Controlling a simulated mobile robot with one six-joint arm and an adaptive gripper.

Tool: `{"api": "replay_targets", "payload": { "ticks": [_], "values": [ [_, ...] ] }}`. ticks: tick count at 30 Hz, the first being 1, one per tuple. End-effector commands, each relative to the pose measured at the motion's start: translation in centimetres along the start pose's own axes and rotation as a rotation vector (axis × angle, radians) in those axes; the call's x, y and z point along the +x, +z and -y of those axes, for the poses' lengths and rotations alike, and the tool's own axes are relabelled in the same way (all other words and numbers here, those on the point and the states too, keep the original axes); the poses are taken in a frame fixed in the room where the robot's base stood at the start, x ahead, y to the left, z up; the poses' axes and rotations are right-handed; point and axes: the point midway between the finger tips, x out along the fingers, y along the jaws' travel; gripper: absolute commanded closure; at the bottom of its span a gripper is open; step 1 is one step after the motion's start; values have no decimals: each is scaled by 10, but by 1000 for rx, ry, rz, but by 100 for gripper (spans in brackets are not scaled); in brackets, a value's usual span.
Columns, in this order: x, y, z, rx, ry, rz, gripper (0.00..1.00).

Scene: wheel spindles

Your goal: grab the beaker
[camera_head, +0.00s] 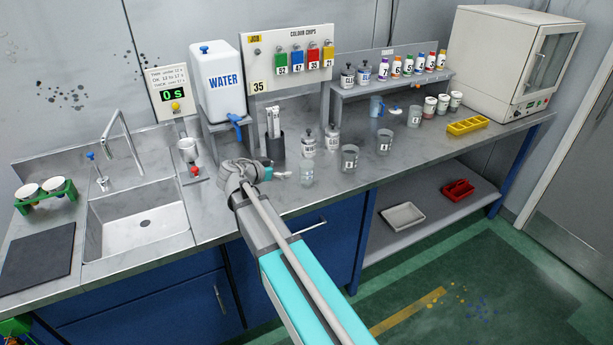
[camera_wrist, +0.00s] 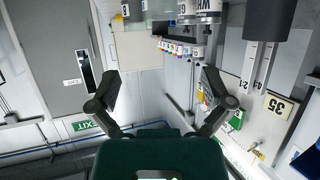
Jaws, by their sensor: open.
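Several clear glass beakers with white labels stand upright on the grey bench in the head view. The nearest beaker (camera_head: 307,173) is just right of my gripper (camera_head: 282,174). Other beakers stand farther right: one (camera_head: 349,158), another (camera_head: 383,142), and one by the shelf (camera_head: 414,117). My gripper reaches low over the bench, its fingers pointing right towards the nearest beaker. In the wrist view my gripper (camera_wrist: 159,88) has its two dark fingers spread wide, with nothing held between them.
Labelled reagent bottles (camera_head: 308,145) stand just behind the nearest beaker. A dark tool holder (camera_head: 275,147) and a water tank (camera_head: 218,85) stand behind my gripper. A sink (camera_head: 140,222) is left. A yellow rack (camera_head: 467,125) and an oven (camera_head: 510,60) are far right.

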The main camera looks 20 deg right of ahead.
Motion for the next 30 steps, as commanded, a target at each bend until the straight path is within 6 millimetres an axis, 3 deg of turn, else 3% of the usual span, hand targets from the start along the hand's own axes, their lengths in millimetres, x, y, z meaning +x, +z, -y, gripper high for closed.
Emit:
{"api": "replay_targets", "payload": {
  "ticks": [8, 21, 30],
  "values": [
    [9, 1, 0, 0, 2, 2, 0],
    [70, 3, 0, 0, 4, 3, 0],
    [88, 1, -1, -1, 2, 2, 0]
  ]
}}
